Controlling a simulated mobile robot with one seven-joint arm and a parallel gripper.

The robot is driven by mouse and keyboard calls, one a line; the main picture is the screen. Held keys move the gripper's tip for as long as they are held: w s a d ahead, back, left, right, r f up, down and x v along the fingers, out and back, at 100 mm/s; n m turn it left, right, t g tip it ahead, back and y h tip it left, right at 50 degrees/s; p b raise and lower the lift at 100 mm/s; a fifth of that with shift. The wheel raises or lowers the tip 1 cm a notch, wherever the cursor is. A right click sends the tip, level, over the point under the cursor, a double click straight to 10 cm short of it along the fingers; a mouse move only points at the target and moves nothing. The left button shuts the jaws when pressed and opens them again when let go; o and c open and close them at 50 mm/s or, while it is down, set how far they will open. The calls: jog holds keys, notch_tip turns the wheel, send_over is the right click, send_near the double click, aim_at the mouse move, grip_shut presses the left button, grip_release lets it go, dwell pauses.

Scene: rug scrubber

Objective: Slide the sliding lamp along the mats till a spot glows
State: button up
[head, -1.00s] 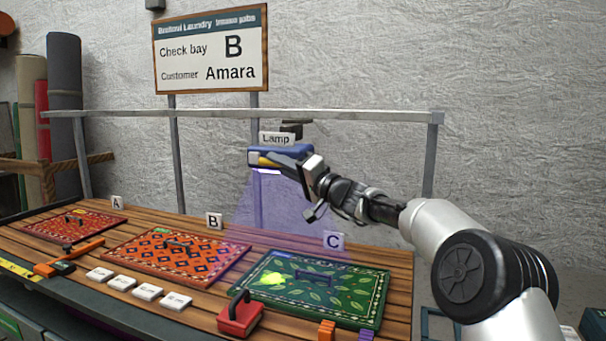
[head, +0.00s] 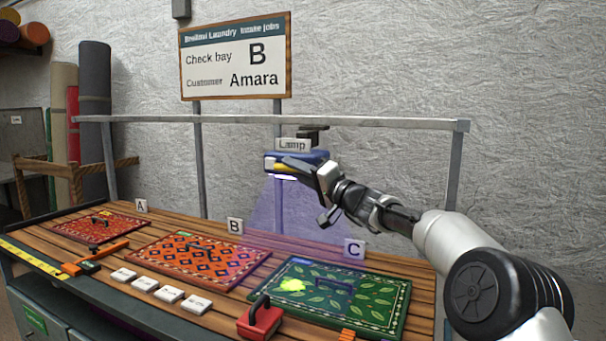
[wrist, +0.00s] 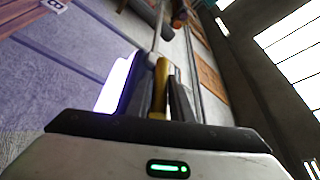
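The sliding lamp (head: 314,155), blue with a yellow handle, hangs from the rail under its "Lamp" label. My gripper (head: 298,167) is at its front, with the yellow handle (wrist: 158,95) between the fingers in the wrist view. The lamp's lit tube (wrist: 115,85) shows beside them. Its violet light falls between signs B and C and over part of the green mat (head: 345,300). A yellow-green spot (head: 292,285) glows on that mat's left part. The orange mat (head: 195,262) is by sign B, the red mat (head: 85,232) by sign A; neither shows a glow.
A board (head: 236,60) reads "Check bay B, Customer Amara". The rail (head: 380,122) runs above the table. A red handled block (head: 260,318), several white tags (head: 168,293) and an orange tool (head: 95,258) lie along the front edge.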

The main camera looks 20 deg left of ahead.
jog(key=b+v, duration=0.3)
jog(key=v, duration=1.4)
jog(key=shift+s+d, duration=0.15)
jog(key=s+d+f+g+h+p, duration=0.15)
jog(key=s+f+h, duration=0.25)
jog(key=s, duration=0.4)
jog(key=s+d+f+g+h, duration=0.2)
jog(key=s+d+f+h, duration=0.15)
jog(key=s, duration=0.45)
jog(key=s+d+f+m+t+h+b, duration=0.1)
jog(key=s+d+f+h, duration=0.5)
jog(key=s+d, duration=0.55)
jog(key=s+d+f+m+t+h+b, duration=0.1)
jog(key=s+d+f+h, duration=0.4)
jog(key=s+d, duration=0.7)
jog(key=w+d+r+p, duration=0.1)
jog(key=d+r+p, duration=0.1)
jog(key=r+p, duration=0.8)
jog(key=w+d+r+p, duration=0.1)
jog(key=d+r+p, duration=0.1)
jog(key=r+p, duration=0.8)
jog(key=shift+w+d+r+p, duration=0.2)
jog(key=shift+w+r+p, duration=0.2)
jog(key=shift+p, duration=0.6)
